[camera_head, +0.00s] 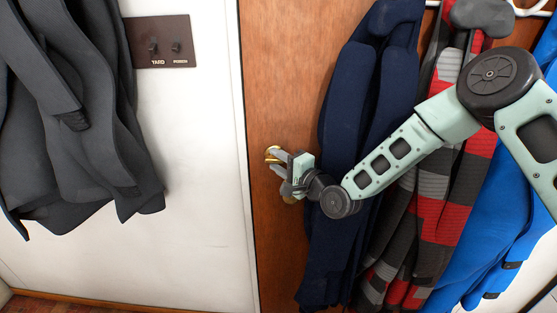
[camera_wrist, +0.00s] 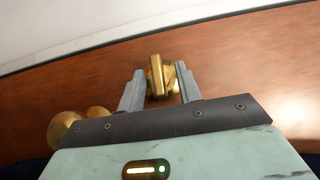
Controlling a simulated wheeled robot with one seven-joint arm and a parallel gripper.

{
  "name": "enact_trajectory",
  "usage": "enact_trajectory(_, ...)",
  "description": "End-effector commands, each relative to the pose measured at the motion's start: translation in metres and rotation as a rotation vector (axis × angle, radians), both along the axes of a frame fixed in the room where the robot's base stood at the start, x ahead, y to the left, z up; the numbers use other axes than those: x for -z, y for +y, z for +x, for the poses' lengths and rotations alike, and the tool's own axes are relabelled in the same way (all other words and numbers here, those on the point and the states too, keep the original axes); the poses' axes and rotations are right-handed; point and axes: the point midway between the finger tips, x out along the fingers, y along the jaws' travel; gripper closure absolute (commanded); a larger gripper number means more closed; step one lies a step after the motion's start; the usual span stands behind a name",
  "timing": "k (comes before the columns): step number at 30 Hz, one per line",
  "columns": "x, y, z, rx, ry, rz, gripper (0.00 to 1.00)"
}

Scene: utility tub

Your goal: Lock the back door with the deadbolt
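The wooden back door (camera_head: 280,60) fills the middle of the head view. The deadbolt's brass thumb-turn (camera_wrist: 156,76) stands upright in the wrist view on a round brass base. Brass of the deadbolt also shows in the head view (camera_head: 269,152), mostly behind my gripper (camera_head: 273,161). In the wrist view my gripper (camera_wrist: 159,71) is open, with one finger on each side of the thumb-turn and a gap showing beside it. A round brass door knob (camera_wrist: 66,129) is at the lower left of the wrist view.
A navy garment (camera_head: 365,110), a red-and-grey one (camera_head: 428,215) and a blue one (camera_head: 500,220) hang on the door, close to my arm. Dark wetsuit-like garments (camera_head: 75,110) hang on the white wall, beside a brown switch plate (camera_head: 161,41) labelled YARD.

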Motion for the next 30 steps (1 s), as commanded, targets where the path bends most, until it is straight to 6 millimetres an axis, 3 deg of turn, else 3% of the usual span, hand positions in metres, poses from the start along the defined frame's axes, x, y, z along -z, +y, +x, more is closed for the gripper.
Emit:
enact_trajectory(6, 0.0003, 0.0001, -0.0001, 0.0, 0.001, -0.001, 0.65)
enact_trajectory(10, 0.0001, 0.0001, -0.0001, 0.0, 0.0, 0.0, 1.0)
enact_trajectory(22, -0.0037, 0.0003, 0.0003, 0.0, -0.004, -0.035, 1.0)
enact_trajectory(30, -0.0085, 0.0018, -0.0002, -0.002, 0.0, -0.19, 1.0)
